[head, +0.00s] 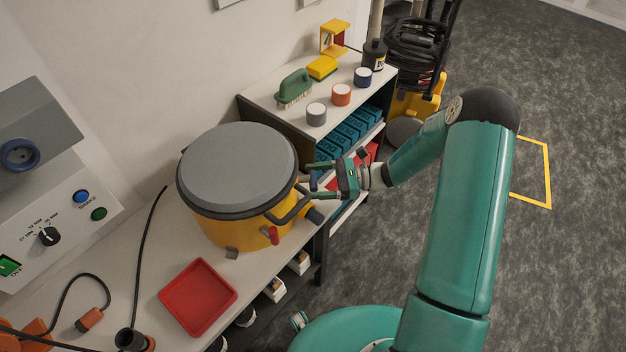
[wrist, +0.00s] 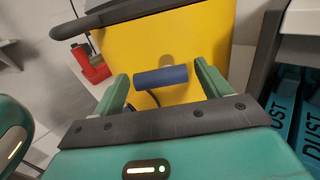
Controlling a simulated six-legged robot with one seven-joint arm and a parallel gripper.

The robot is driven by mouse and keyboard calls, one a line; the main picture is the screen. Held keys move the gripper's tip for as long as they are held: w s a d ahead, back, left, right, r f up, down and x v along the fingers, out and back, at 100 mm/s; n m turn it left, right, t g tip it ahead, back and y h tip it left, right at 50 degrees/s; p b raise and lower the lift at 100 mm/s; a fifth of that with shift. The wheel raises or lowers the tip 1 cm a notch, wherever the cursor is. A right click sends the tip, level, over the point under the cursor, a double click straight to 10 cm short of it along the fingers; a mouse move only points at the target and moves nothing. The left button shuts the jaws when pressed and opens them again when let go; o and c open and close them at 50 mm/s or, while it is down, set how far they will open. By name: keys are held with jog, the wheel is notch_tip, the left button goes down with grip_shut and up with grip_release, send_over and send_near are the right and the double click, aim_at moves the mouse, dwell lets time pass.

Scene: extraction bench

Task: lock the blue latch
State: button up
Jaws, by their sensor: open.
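The blue latch (wrist: 160,77) is a short blue bar on the yellow side of the drum (wrist: 190,35). In the wrist view it lies nearly level, between the fingertips of my gripper (wrist: 162,85), with a gap showing on each side. In the head view the yellow drum (head: 222,232) stands on the bench under a grey lid (head: 238,165). There my gripper (head: 310,182) is at the drum's right side, open around the latch area. The latch shows only as a small bluish piece between the fingers. I cannot tell whether the fingers touch it.
A red latch (head: 272,235) and a dark bar handle (head: 290,208) are on the drum near my gripper. A shelf unit with blue DUST boxes (head: 345,137) stands close behind. A red tray (head: 198,298) lies on the bench. The floor at right is open.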

jog(key=shift+a, duration=0.65)
jog(key=c, duration=1)
